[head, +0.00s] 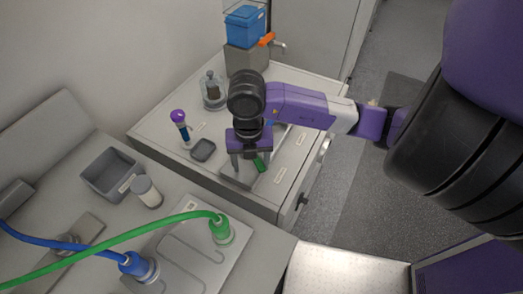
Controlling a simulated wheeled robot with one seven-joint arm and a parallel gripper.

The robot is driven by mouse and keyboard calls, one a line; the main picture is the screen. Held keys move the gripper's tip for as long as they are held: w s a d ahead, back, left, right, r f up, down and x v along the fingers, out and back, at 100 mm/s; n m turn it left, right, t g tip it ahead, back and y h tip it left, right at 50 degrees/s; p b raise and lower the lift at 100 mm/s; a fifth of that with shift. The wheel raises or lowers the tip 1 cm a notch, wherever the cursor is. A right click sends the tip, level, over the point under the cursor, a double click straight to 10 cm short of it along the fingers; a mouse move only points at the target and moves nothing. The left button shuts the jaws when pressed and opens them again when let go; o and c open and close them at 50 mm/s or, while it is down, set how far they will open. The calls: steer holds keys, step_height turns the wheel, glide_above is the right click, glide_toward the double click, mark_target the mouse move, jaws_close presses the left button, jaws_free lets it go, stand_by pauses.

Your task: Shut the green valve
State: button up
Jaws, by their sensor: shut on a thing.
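My gripper (252,165) points down over the white cabinet top in the head view. It is shut on the green valve (260,165), whose small green handle shows at the right fingertip. The gripper and its fingers hide the rest of the valve, so I cannot tell its exact angle.
A blue container (246,27) with an orange tap handle (267,39) stands at the back. A glass vessel (213,92), a purple-capped tube (181,125) and a small grey tray (203,150) are left of my gripper. Green (130,236) and blue (70,245) hoses cross the front bench.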

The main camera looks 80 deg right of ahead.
steer(key=shift+w+a+m, duration=0.25)
steer(key=shift+w+m, duration=0.1)
steer(key=shift+m, duration=0.15)
steer(key=shift+c, duration=0.7)
steer(key=shift+w, duration=0.1)
steer(key=c, duration=0.5)
steer(key=shift+o, duration=0.2)
steer(key=shift+m, duration=0.3)
steer(key=w+m, duration=0.1)
steer(key=m, duration=0.3)
steer(key=shift+w+d+p, duration=0.15)
steer(key=shift+w+p, duration=0.2)
steer(key=shift+w, duration=0.05)
